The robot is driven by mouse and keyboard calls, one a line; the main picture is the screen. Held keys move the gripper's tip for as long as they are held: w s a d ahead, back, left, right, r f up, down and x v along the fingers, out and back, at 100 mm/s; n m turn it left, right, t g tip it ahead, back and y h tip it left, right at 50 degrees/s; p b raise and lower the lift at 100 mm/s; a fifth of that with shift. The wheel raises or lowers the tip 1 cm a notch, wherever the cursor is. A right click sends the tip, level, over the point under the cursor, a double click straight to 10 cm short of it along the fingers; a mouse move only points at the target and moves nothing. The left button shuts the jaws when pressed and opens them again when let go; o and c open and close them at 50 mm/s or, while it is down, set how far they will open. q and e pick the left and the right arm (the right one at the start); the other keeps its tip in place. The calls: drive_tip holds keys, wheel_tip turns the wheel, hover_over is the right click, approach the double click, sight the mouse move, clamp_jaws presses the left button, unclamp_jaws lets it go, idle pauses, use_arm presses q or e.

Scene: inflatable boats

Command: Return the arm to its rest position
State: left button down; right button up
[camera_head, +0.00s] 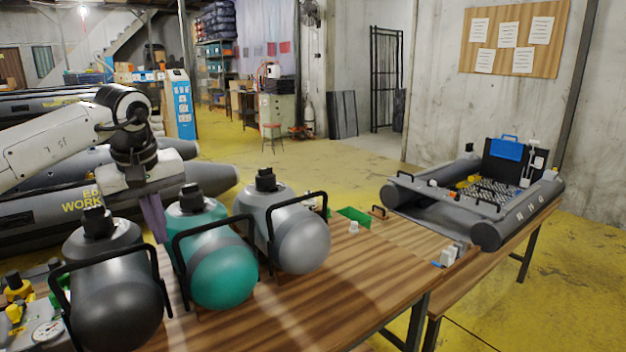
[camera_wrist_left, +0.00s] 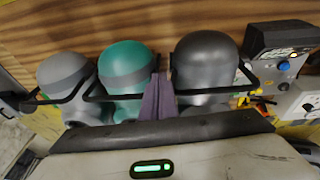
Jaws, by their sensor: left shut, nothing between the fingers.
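My left arm comes in from the left in the head view. Its left gripper (camera_head: 154,222) points down with purple fingers together and nothing between them. The fingers hang beside the gap between the dark grey tank (camera_head: 115,300) and the teal tank (camera_head: 222,275). In the left wrist view the shut fingers (camera_wrist_left: 157,95) show between the teal tank (camera_wrist_left: 125,68) and the dark tank (camera_wrist_left: 203,62). Whether they touch a tank or handle I cannot tell. My right gripper is not in view.
A light grey tank (camera_head: 302,240) stands right of the teal one, all with black carrying frames, on the wooden table (camera_head: 300,310). Gauges and yellow fittings (camera_head: 20,290) lie at the left. A small grey boat model (camera_head: 480,195) sits at the right. Large boats (camera_head: 60,215) lie behind.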

use_arm(q)
drive_tip(key=s+d+f+n+g+h, duration=0.1)
drive_tip(key=s+d+f+h, duration=0.25)
drive_tip(key=d+f, duration=0.55)
drive_tip(key=s+d+f+n+g+h, duration=0.15)
drive_tip(key=d+f+h, duration=0.3)
drive_tip(key=d, duration=0.85)
drive_tip(key=s+d+n+t+h, duration=0.1)
drive_tip(key=s+d+n+h, duration=0.4)
drive_tip(key=d+n, duration=0.25)
drive_tip(key=s+d+n+t+h, duration=0.1)
drive_tip(key=s+d+n+h, duration=0.45)
drive_tip(key=d, duration=0.35)
drive_tip(key=s+a+f+n+t+y, duration=0.1)
drive_tip(key=a+f+n+t+y, duration=0.55)
drive_tip(key=n, duration=1.05)
drive_tip(key=a+f+n+t+y, duration=0.3)
drive_tip(key=a+f+n+t, duration=0.45)
drive_tip(key=n, duration=0.95)
drive_tip(key=s+a+f+n+g+y, duration=0.3)
drive_tip(key=s+a+f+n, duration=0.3)
drive_tip(key=s+f, duration=0.2)
drive_tip(key=s+a+f+n+g+y, duration=0.2)
drive_tip(key=s+a+f+n+g, duration=0.2)
drive_tip(key=s+a+f+n, duration=0.3)
drive_tip(key=s+f, duration=0.2)
drive_tip(key=s, duration=0.2)
drive_tip(key=shift+g+y, duration=0.35)
drive_tip(key=shift+y, duration=0.05)
drive_tip(key=shift+f, duration=0.1)
